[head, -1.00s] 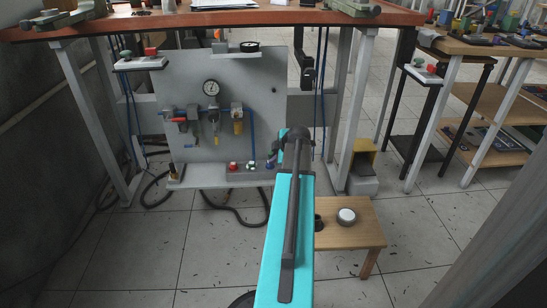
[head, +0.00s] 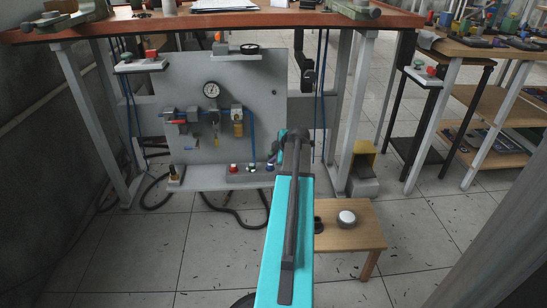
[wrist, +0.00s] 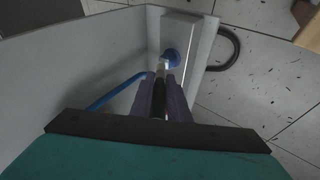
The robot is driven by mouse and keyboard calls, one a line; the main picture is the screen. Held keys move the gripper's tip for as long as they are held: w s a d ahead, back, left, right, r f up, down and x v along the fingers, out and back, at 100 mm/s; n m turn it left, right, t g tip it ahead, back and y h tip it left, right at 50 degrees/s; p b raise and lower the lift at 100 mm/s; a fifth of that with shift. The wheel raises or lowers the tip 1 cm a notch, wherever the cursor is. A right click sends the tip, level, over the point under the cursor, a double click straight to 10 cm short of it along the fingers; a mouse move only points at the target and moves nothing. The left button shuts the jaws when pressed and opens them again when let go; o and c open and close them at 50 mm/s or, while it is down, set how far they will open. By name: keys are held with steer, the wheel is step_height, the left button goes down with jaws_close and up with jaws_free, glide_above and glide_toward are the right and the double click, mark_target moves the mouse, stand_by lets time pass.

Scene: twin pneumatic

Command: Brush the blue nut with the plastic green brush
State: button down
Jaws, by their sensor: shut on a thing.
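In the wrist view, my gripper (wrist: 159,95) is shut on a slim handle, which I take to be the brush (wrist: 160,104). The part between the fingers looks dark, and a pale part shows beyond the tips. Its green colour is not clear here. A round blue thing (wrist: 171,57), probably the blue nut, lies just beyond the brush's far end on the pale base. I cannot tell whether they touch. In the head view, my arm hides the gripper and brush. A small blue part (head: 270,166) shows on the panel's base beside the arm.
The grey pneumatic panel (head: 160,90) carries a gauge (head: 211,90), regulators and blue tubing. A red button (head: 233,168) sits on its base. A wooden stool (head: 348,237) with a round metal piece (head: 347,217) stands right of my arm. A black hose (head: 220,204) lies on the floor.

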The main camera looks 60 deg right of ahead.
steer(key=shift+s+a, duration=0.4)
steer(key=shift+a, duration=0.2)
steer(key=shift+r+p, duration=1.75)
steer(key=shift+r, duration=1.25)
steer(key=shift+r, duration=0.1)
steer(key=shift+r+p, duration=0.9)
steer(key=shift+r, duration=0.5)
steer(key=shift+w, duration=0.1)
